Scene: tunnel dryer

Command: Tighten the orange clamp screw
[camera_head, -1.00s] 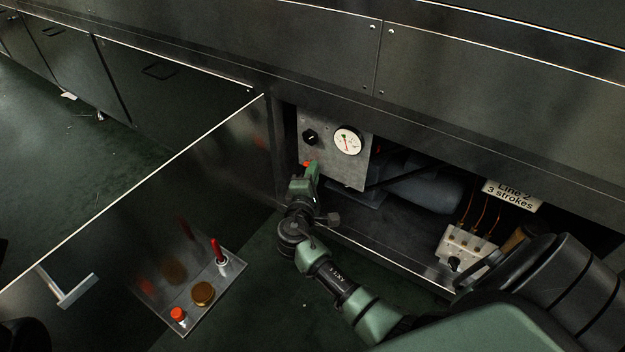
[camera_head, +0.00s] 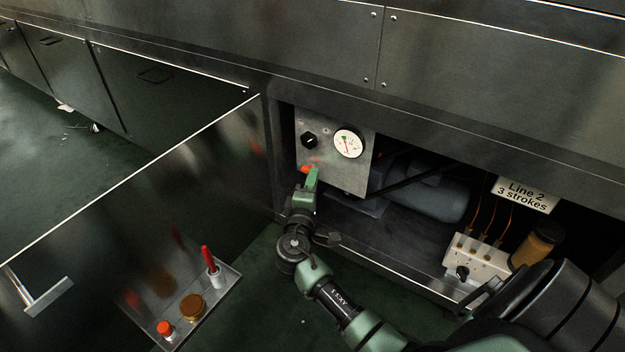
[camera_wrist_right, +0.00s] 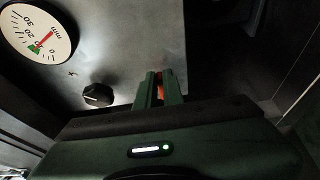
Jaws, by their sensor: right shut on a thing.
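The orange clamp screw (camera_head: 305,169) shows as a small orange piece at the lower part of a grey metal panel, mostly hidden by my right gripper. My right gripper (camera_head: 311,177), with green fingers, is shut on it. In the right wrist view the orange screw (camera_wrist_right: 160,86) shows as a thin strip between the two green fingers (camera_wrist_right: 159,90). The panel (camera_head: 362,176) also carries a black knob (camera_head: 309,140) and a round white gauge (camera_head: 348,143) with a red needle and a green mark. My left gripper is not in view.
A motor (camera_head: 440,197) lies in the bay right of the panel. Further right are a pale lubricator block (camera_head: 480,258) with copper lines and a sign (camera_head: 526,194) reading "Line 2, 3 strokes".

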